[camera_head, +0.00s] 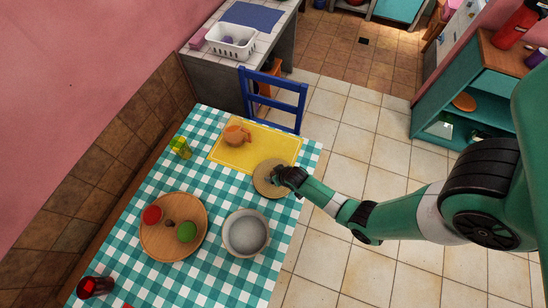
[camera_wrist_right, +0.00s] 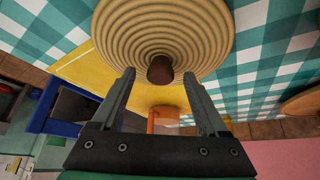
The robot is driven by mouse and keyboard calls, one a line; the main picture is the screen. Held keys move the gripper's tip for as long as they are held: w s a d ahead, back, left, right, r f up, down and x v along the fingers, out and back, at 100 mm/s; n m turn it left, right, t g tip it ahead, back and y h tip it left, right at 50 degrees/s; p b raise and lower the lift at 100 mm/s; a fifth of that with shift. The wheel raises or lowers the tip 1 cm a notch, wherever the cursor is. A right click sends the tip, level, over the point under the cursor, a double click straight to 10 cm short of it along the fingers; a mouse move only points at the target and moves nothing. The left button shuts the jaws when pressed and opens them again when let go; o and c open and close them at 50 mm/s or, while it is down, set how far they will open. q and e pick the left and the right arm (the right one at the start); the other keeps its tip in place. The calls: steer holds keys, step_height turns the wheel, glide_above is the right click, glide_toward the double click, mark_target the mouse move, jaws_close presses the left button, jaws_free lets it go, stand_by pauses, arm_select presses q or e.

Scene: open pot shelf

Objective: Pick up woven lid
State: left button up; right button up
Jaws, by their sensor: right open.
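The woven lid (camera_head: 264,185) is a round tan disc with ringed coils. It lies on the table's right side, overlapping the corner of the yellow placemat. In the right wrist view the lid (camera_wrist_right: 200,40) shows a dark brown knob (camera_wrist_right: 160,69) at its centre. My right gripper (camera_head: 277,178) is over the lid's right part in the head view. In the right wrist view my right gripper (camera_wrist_right: 158,76) is open, with its two fingers on either side of the knob and apart from it. My left gripper is not in view.
A grey-white bowl (camera_head: 246,233) stands nearby on the checked tablecloth. An orange jug (camera_head: 236,135) stands on the yellow placemat (camera_head: 230,160). A wooden tray (camera_head: 160,245) holds a red item and a green one. A blue chair (camera_head: 272,97) stands behind the table.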

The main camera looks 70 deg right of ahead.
jaws_close()
stand_by(0.3)
steer(key=shift+r, duration=0.1)
